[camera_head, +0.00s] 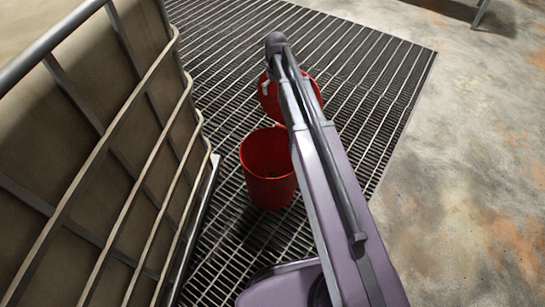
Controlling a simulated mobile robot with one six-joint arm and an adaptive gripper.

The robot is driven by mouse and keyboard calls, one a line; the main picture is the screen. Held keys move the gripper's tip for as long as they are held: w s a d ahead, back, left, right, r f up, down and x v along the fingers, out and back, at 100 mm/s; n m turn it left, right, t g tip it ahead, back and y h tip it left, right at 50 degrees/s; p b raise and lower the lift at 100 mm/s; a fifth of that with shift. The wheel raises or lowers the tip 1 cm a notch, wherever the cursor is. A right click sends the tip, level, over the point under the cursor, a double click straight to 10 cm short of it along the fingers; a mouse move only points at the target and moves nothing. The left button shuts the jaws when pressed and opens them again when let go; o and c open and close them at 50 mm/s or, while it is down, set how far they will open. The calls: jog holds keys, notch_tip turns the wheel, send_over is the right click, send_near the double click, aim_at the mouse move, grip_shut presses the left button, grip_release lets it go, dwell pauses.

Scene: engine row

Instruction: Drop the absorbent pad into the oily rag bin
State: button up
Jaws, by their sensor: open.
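A red round bin (267,174) stands upright on the floor grating, near the middle of the camera_head view. Its round red lid (269,101) is raised at the far side, and the mouth is open toward me. The inner wall shows red; the bottom of the inside cannot be made out. My arm crosses in front of the bin's right edge and part of the lid. My gripper is not visible in this view. No absorbent pad can be made out.
A caged tan container (82,150) with metal bars fills the left side, close to the bin. Dark slatted grating (225,50) lies under the bin and beyond it. Stained concrete floor (470,170) at the right is clear. A metal leg (482,13) shows at top right.

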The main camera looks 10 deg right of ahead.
jog(key=shift+w+r+p, duration=0.1)
jog(key=shift+r+p, duration=0.7)
jog(key=shift+r, duration=0.3)
jog(key=s+m, duration=0.2)
jog(key=s, duration=2.2)
notch_tip(320, 180, up, 19)
jog(key=p, duration=1.8)
jog(key=shift+f+p, duration=0.2)
jog(key=shift+p, duration=0.1)
jog(key=shift+a+f, duration=0.1)
jog(key=shift+f, duration=0.05)
